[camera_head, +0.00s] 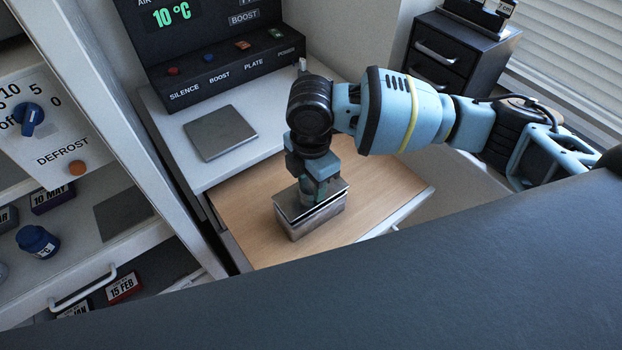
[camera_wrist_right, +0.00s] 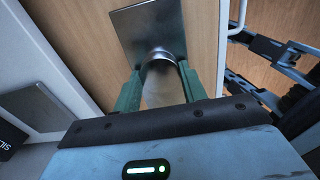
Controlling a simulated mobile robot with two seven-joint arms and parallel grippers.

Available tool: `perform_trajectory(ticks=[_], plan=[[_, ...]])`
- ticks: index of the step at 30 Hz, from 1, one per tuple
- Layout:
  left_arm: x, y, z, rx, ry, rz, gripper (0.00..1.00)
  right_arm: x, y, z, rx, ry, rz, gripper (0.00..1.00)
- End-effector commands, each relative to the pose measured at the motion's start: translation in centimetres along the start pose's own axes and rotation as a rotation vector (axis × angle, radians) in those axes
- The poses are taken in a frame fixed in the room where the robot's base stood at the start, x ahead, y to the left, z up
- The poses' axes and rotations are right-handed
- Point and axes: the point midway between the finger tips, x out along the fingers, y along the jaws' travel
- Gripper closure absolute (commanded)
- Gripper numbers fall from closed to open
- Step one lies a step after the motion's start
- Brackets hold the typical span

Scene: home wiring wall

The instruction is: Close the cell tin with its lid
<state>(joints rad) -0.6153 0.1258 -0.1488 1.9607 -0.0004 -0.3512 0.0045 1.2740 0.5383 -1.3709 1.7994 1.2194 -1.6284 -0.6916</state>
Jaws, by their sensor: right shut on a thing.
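The cell tin (camera_head: 319,224) is a metal box on the wooden surface of the pulled-out drawer. Its flat metal lid (camera_head: 286,207) is over the tin's top, roughly in line with it; I cannot tell whether it is fully seated. My right gripper (camera_head: 312,195) points down at the lid from above. In the right wrist view its green fingers (camera_wrist_right: 160,85) are shut on the round knob of the lid (camera_wrist_right: 140,32). The lid hides the inside of the tin. My left gripper is not in view.
A square metal plate (camera_head: 220,132) lies on the white counter behind the drawer. A dark control panel (camera_head: 225,65) stands behind it. At left are a defrost panel (camera_head: 45,130) and shelves with a blue jar (camera_head: 37,241). Bare wood (camera_head: 385,185) is free right of the tin.

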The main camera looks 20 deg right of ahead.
Motion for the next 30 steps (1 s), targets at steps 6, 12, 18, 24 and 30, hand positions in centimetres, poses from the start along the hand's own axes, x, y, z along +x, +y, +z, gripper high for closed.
perform_trajectory(ticks=[6, 12, 18, 24, 30], plan=[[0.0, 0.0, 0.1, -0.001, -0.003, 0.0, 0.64, 0.4, 0.0, 0.0, 0.0, 0.001, -0.001, 0.81], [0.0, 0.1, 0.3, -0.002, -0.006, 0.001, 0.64, 0.9, 0.0, 0.0, 0.0, 0.001, 0.0, 0.81], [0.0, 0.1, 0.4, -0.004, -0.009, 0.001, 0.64, 1.3, 0.0, 0.0, 0.0, 0.0, 0.0, 0.81], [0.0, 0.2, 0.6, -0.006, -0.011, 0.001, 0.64, 1.7, 0.0, 0.0, 0.0, 0.0, -0.001, 0.81], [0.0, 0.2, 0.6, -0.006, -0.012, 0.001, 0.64, 1.8, 0.0, 0.0, 0.0, 0.0, 0.0, 0.39]])
